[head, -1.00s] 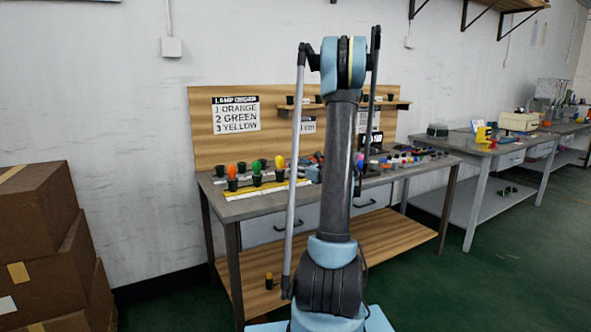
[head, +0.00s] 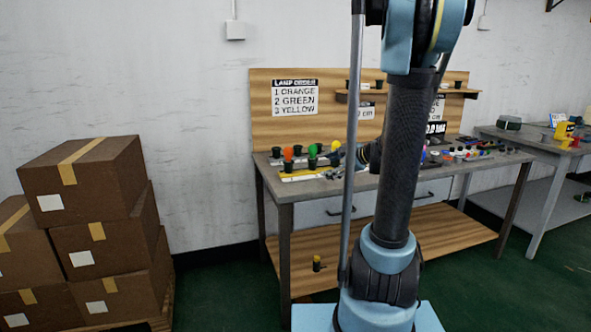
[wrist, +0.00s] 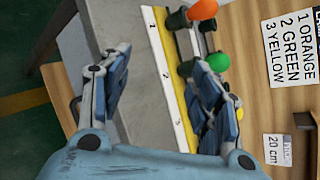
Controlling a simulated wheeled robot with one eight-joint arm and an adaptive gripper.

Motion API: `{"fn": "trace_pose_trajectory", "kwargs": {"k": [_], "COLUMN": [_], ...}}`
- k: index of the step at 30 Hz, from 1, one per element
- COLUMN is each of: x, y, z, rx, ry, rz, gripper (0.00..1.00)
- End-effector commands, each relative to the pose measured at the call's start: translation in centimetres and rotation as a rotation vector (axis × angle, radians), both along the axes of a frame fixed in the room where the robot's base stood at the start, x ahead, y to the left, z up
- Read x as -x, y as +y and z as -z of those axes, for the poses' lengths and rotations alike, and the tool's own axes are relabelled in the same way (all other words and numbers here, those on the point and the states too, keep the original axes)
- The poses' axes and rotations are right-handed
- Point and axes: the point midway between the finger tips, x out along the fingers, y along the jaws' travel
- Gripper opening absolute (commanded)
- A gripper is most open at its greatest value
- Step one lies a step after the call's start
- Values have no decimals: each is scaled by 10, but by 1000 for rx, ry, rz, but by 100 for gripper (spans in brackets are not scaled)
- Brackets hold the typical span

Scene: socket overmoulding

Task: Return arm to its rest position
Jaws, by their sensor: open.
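My gripper (wrist: 162,58) is open in the wrist view, with nothing between its two fingers. The orange lamp (wrist: 203,9), green lamp (wrist: 219,61) and yellow lamp (wrist: 239,114) stand in a row along the strip; my right finger partly hides the yellow one. In the head view the orange lamp (head: 288,153), green lamp (head: 312,150) and yellow lamp (head: 336,145) stand at the bench's left end. My arm stands upright in front of the bench and hides much of the gripper there.
The workbench (head: 270,182) holds many small parts on its right half. A lamp order sign (head: 295,97) hangs on its backboard. Stacked cardboard boxes (head: 95,190) stand at the left. A second table (head: 540,150) is at the right. Green floor is open between boxes and bench.

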Motion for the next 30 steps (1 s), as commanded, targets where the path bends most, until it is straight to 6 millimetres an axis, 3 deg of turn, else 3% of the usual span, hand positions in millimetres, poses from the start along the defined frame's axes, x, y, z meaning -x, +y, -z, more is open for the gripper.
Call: {"fn": "trace_pose_trajectory", "kwargs": {"k": [6,14,23,30], "x": [57,125,202,260], "y": [17,21,8,-14], "z": [14,35,63,86], "rx": [255,544,851,1074], "ry": [-35,-73,-106,-118], "rz": [-172,-398,-685,-934], "gripper": [57,57,57,57]}}
